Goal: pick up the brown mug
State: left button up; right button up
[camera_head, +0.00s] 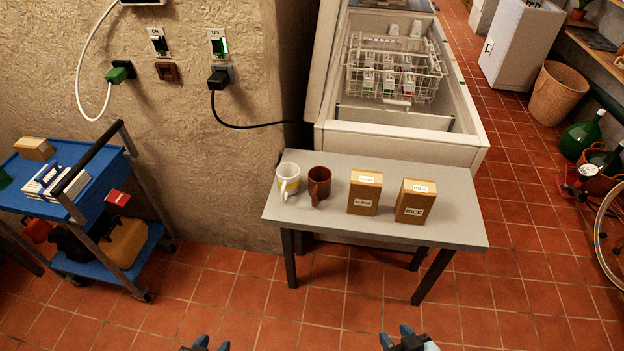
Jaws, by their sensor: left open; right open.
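The brown mug (319,183) stands upright on the small grey table (448,205), with its handle toward me. A white and yellow mug (288,178) stands close on its left, and a flour box (364,193) stands on its right. My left gripper (206,344) is at the bottom edge of the picture, open and empty, well short of the table. My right gripper (404,338) is also at the bottom edge, open and empty. Both are far from the brown mug, and only their tips show.
A rice box (414,202) stands at the table's right part. An open chest freezer (462,120) with a wire basket (396,72) is behind the table. A blue cart (105,200) stands at the left. Tiled floor (345,285) is clear before the table.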

aim_at(320, 177)
jog(key=i+j+z, duration=0.1)
jog(key=j, duration=0.25)
jog(key=i+j+z, duration=0.1)
jog(key=j, duration=0.25)
jog(key=i+j, duration=0.25)
jog(key=j, duration=0.15)
jog(key=l+z, duration=0.05)
